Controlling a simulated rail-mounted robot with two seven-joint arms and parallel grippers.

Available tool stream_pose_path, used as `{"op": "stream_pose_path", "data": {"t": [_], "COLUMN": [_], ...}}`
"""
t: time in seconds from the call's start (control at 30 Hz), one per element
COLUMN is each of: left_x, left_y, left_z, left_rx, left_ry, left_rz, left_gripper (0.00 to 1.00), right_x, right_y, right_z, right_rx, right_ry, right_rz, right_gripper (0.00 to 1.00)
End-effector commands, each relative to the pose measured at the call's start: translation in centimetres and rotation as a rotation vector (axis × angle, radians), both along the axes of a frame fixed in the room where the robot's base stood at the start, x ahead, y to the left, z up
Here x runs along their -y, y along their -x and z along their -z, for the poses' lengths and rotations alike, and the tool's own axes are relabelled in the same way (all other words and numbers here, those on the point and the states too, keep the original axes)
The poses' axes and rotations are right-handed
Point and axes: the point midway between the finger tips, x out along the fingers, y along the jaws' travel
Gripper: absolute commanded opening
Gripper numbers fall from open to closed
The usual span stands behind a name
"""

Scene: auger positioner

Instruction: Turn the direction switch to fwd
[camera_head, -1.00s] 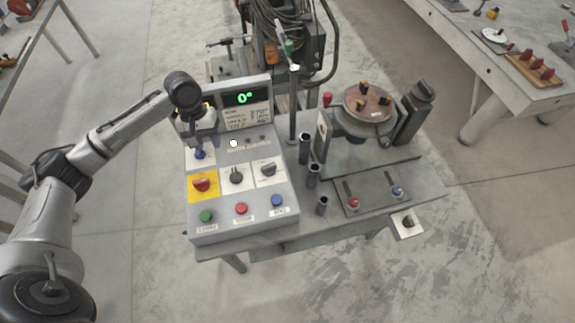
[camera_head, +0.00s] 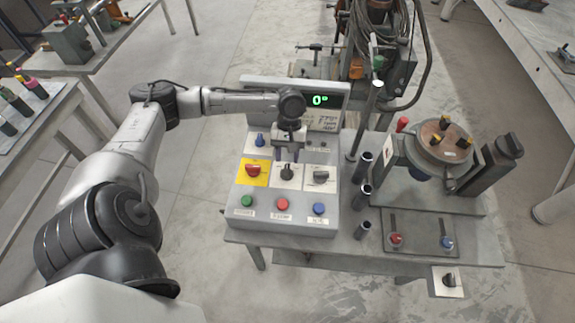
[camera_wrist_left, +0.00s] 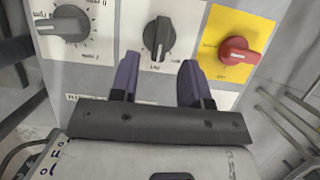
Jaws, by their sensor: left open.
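The direction switch (camera_head: 287,173) appears to be the black rotary knob on the middle white plate of the grey control box (camera_head: 246,215). It also shows between and beyond my fingertips in the left wrist view (camera_wrist_left: 158,36), its grip bar close to the picture's vertical; its lettering is too small to read surely. My left gripper (camera_head: 288,154) is open and empty, pointing down just behind the switch. In the left wrist view (camera_wrist_left: 158,66) its two purple fingers stand apart, one toward each side of the knob. I cannot tell that they touch it. My right gripper is not in view.
A red knob on a yellow plate (camera_head: 252,170) sits left of the switch, and a black dial (camera_head: 321,177) sits right. Green, red and blue buttons line the box's front. A display (camera_head: 321,100) rises behind. A post (camera_head: 366,120) and a round turntable (camera_head: 444,139) stand right.

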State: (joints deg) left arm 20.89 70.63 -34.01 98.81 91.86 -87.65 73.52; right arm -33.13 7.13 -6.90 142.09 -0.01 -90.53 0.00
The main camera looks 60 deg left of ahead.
Motion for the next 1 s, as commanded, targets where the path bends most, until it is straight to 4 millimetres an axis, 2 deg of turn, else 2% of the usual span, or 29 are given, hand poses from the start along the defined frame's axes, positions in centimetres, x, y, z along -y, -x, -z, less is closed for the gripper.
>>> {"op": "stream_pose_path", "data": {"t": [0.1,0.3,0.7,0.77,1.0], "left_x": [0.5,1.0,1.2,1.2,1.2], "left_y": [0.4,0.7,0.8,0.8,0.7], "left_z": [1.5,2.9,3.3,3.3,3.3], "left_rx": [-0.001,0.000,0.001,0.001,0.001], "left_ry": [0.002,0.000,0.001,0.001,0.001], "left_rz": [0.000,0.000,0.001,0.001,0.001], "left_gripper": [0.43,0.43,0.43,0.39,0.16], "right_x": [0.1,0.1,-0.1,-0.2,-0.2], "right_y": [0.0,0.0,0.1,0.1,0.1], "right_z": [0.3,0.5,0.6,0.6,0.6], "right_rx": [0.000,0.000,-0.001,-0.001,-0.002], "right_ry": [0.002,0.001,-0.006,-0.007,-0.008], "right_rz": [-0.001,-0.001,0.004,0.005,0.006], "right_gripper": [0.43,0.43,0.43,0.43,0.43]}}
